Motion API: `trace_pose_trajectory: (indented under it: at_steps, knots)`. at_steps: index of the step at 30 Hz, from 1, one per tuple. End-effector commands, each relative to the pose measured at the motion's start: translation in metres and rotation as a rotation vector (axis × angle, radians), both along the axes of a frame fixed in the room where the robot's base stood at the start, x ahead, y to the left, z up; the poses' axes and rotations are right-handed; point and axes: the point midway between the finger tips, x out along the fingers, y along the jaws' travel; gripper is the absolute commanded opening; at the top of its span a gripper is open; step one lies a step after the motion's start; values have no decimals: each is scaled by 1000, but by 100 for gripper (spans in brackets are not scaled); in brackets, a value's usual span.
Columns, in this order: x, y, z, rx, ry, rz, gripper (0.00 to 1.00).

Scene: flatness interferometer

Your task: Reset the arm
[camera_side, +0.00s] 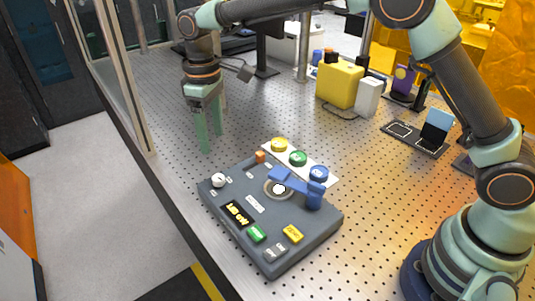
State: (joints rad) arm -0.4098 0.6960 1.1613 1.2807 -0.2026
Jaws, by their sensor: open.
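My gripper (210,132) points down over the perforated table at the upper left, with its two green fingers apart and nothing seen between them. It is behind and to the left of a grey-blue control box (282,262), apart from it. My arm reaches across the top of the picture from its base at the lower right.
The control box carries a small display (237,213), a green button (256,233), a yellow button (293,234) and a blue swing arm (290,181). Yellow, green and blue round pieces stand on a white strip (329,183) behind. A yellow box (340,84) stands farther back. A metal post (127,75) rises left of my gripper.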

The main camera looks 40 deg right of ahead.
Motion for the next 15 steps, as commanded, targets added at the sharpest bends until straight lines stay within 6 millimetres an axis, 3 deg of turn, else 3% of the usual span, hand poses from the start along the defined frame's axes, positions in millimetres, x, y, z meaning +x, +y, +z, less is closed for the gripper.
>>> trace_pose_trajectory:
  at_steps: [15]
  knots:
    - [-2,-8,13,6,-14,-18,67]
